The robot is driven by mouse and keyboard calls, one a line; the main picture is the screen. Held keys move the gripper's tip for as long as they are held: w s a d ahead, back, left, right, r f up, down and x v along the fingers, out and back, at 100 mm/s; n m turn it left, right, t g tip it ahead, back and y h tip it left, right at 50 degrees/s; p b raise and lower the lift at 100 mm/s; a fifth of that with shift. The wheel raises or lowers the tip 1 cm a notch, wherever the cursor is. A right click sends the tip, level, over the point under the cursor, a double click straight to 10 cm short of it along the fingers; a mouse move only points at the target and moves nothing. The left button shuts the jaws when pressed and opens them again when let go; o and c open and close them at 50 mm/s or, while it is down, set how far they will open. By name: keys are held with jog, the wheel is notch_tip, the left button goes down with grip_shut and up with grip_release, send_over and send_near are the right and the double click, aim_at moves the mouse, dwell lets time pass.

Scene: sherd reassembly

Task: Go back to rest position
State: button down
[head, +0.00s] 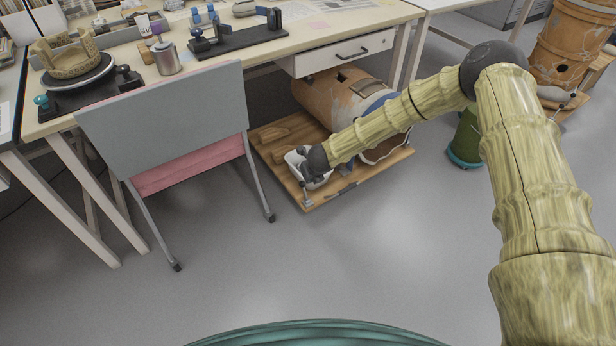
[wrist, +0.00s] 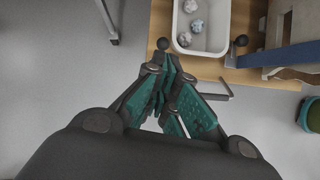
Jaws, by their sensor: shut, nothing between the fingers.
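My arm reaches from the right of the head view toward the low wooden board (head: 370,174) on the floor. My gripper (head: 310,179) hangs at the front edge of that board, close to a white bin (head: 294,158) that it partly covers. In the wrist view my gripper (wrist: 172,92) has its teal fingers drawn together with nothing between them. The white bin (wrist: 227,32) lies just beyond the fingertips there and holds a few small pale crumpled pieces (wrist: 192,6).
A large jar (head: 335,98) lies on the board under the desk (head: 130,60). A grey chair (head: 170,105) stands at left. A green bin (head: 465,140) and another big jar (head: 570,45) are at right. The grey floor (head: 330,260) in front is clear.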

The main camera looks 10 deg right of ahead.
jog(key=shift+a, duration=0.1)
dwell(0.3)
jog(key=s+f+n+g, duration=0.1)
jog(key=s+f+n, duration=0.3)
jog(key=s, duration=0.5)
jog(key=s+d+f+n+g, duration=0.1)
jog(key=s+f+n, duration=0.1)
jog(key=s+n, duration=0.5)
jog(key=s+f+n+g, duration=0.1)
jog(key=s+f+n, duration=0.3)
jog(key=s, duration=0.6)
jog(key=s+d+r+n+g+h, duration=0.1)
jog(key=s+d+n, duration=0.2)
jog(key=s+n, duration=0.35)
jog(key=s+d+n, duration=0.3)
jog(key=s+n, duration=0.1)
jog(key=s, duration=0.6)
jog(key=s+d+r+n+g, duration=0.1)
jog(key=s+d+r+n, duration=0.15)
jog(key=s, duration=0.35)
jog(key=s+d+r+n+g, duration=0.1)
jog(key=s+d+r+n, duration=0.15)
jog(key=s+n, duration=0.2)
notch_tip(320, 180, up, 22)
jog(key=p, duration=2.3)
jog(key=shift+s, duration=0.3)
